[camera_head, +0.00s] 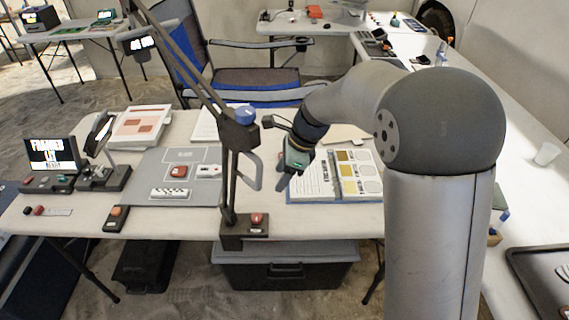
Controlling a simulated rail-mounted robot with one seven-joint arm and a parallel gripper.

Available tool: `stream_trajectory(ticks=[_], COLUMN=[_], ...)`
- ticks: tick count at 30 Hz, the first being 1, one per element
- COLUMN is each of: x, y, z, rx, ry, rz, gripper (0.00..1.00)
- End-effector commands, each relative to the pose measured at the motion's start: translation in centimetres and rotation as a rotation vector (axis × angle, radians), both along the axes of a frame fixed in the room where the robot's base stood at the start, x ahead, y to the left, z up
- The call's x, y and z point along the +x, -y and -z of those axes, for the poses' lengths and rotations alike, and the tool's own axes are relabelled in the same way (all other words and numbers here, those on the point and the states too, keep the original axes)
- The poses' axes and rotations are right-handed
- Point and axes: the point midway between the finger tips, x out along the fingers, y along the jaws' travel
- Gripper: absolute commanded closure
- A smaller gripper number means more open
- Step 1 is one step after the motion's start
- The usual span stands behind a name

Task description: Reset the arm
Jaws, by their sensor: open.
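My gripper (296,160) hangs at the end of my grey arm, over the front table near its middle. Its fingers point down beside the open binder and look apart, with nothing seen between them. The large arm links fill the right half of the view and hide part of the tables behind them. The gap between the fingers and the table cannot be told exactly.
The front table (200,218) holds an open binder (345,172), a grey mat (150,168), a small screen (52,153) and a lamp-like stand (232,180) close left of my gripper. A blue folding chair (260,78) stands behind. A white cup (546,153) is at right.

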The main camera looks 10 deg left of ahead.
Motion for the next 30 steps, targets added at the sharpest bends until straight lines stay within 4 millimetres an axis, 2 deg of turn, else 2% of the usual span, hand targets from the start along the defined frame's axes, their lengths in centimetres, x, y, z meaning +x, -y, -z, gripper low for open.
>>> stream_trajectory(ticks=[5,8,11,14,15,18,21,25,27,30], x=[-0.1,-1.1,-3.7,-8.1,-10.0,-15.0,-19.3,-23.0,-24.1,-24.7], y=[0.1,1.6,5.1,9.7,11.5,15.6,18.5,20.8,21.4,21.8], z=[-0.1,-0.7,-2.0,-3.1,-3.4,-3.4,-2.9,-2.0,-1.7,-1.5], rx=[-0.001,-0.014,-0.050,-0.109,-0.135,-0.199,-0.249,-0.286,-0.295,-0.299], ry=[0.003,0.036,0.112,0.210,0.244,0.310,0.344,0.358,0.358,0.358], rz=[-0.005,-0.066,-0.231,-0.483,-0.597,-0.874,-1.119,-1.339,-1.408,-1.450], gripper=[0.48,0.48,0.48,0.48,0.48,0.48,0.48,0.48,0.48,0.48])
